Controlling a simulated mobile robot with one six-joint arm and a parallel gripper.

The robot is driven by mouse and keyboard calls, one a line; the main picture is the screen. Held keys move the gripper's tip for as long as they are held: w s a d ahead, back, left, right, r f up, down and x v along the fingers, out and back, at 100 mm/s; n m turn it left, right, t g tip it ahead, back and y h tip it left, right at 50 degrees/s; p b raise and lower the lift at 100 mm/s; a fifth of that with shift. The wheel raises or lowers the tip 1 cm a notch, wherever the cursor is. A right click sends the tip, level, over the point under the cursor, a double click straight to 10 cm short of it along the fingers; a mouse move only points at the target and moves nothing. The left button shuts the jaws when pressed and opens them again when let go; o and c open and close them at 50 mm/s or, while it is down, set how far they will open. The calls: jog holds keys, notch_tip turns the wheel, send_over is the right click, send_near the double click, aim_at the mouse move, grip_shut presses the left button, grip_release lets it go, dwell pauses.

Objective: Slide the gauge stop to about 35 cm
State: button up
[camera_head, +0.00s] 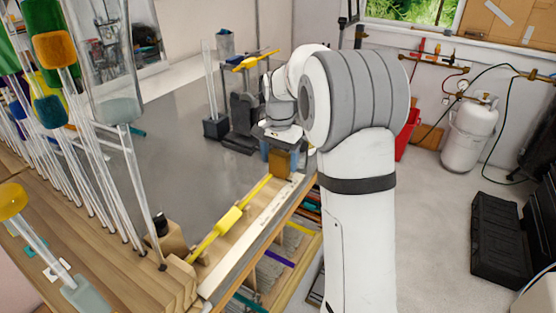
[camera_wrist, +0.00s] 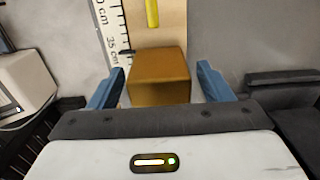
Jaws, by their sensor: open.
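The gauge stop, a brown-orange block (camera_head: 283,163), sits at the far end of the gauge along the bench edge. In the wrist view the stop (camera_wrist: 160,75) lies between the two blue fingers of my open gripper (camera_wrist: 160,88), with a narrow gap seen on each side. My gripper's blue fingers (camera_head: 266,152) also show at the block in the head view, partly hidden by it.
A yellow rod (camera_head: 228,220) lies along the gauge; its end (camera_wrist: 152,14) is apart from the block. Tall glass rods (camera_head: 130,190) stand at left. A dark stand (camera_head: 240,120) is beyond my gripper. The grey bench top (camera_head: 180,170) is mostly clear.

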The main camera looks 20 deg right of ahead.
aim_at(279, 153)
notch_tip(279, 153, up, 7)
jog(key=shift+r+b, duration=0.2)
jog(key=shift+b, duration=0.1)
jog(key=shift+f, duration=0.1)
